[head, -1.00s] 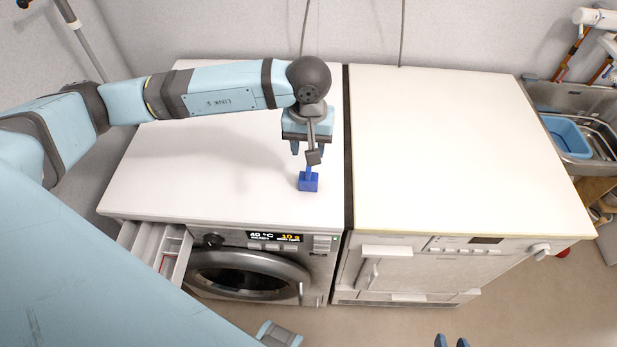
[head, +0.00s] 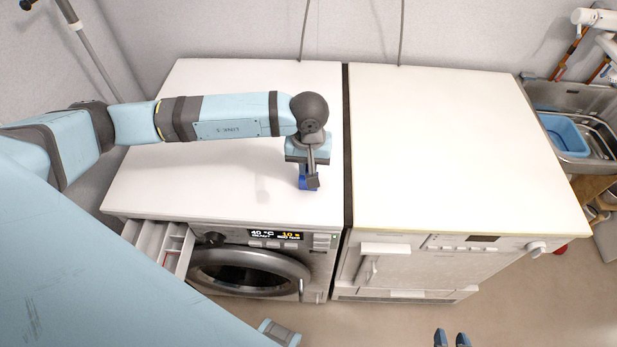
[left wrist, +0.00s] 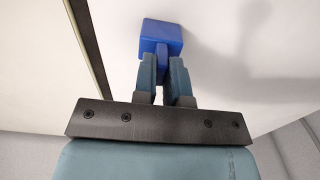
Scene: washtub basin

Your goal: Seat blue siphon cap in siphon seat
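The blue siphon cap (head: 302,184) stands on the white top of the washing machine, near its front right; my left gripper (head: 309,182) covers most of it in the head view. In the left wrist view, the cap (left wrist: 161,38) shows a square blue block with a narrow stem. My left gripper's fingers (left wrist: 163,78) lie close on both sides of the stem and look shut on it. My right gripper (head: 452,340) is at the bottom edge, its fingers apart and empty. I cannot make out the siphon seat; the open detergent drawer (head: 158,240) shows compartments at the front left.
The washing machine top (head: 220,185) is otherwise clear. A dark gap (head: 348,150) separates it from the bare-topped white machine (head: 450,150) on the right. A metal sink (head: 580,100) with a blue basin (head: 563,133) is at far right.

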